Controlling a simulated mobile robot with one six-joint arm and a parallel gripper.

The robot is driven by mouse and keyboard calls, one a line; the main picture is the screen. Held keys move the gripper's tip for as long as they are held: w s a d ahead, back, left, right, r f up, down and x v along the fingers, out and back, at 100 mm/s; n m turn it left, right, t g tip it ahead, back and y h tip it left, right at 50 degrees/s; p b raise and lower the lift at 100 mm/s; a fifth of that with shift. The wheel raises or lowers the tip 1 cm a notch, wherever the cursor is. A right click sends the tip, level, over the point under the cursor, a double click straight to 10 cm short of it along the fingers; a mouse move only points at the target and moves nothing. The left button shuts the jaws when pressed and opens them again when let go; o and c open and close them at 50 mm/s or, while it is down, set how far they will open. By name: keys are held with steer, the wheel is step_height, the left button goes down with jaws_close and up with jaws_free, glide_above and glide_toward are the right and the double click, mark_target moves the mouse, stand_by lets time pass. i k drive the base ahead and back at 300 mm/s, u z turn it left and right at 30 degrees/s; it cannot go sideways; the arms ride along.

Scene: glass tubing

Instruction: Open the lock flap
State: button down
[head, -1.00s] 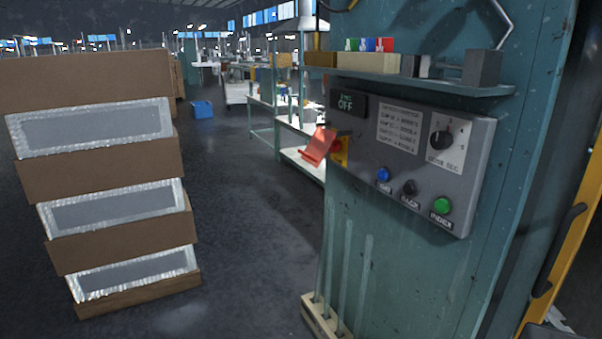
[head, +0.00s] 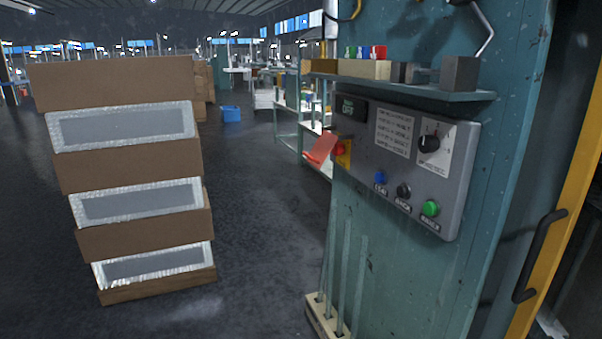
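A red flap (head: 320,148) sticks out at the left edge of the grey control panel (head: 457,200), tilted down to the left. It sits beside a red button (head: 338,150) on a yellow plate (head: 344,160). I cannot tell for certain whether this is the lock flap. The panel carries a dark sign reading OFF (head: 350,108), a rotary dial (head: 430,144), and blue, black and green buttons (head: 430,208). My gripper is not in view.
A stack of cardboard boxes (head: 125,85) stands at the left. A shelf (head: 420,88) with small blocks juts out above the panel. A yellow frame with a black handle (head: 540,256) is at the right. Dark floor (head: 262,220) lies open between boxes and panel.

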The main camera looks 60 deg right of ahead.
mark_target(325, 142)
steer(key=z, duration=0.15)
steer(key=i, duration=0.9)
steer(key=u, duration=0.05)
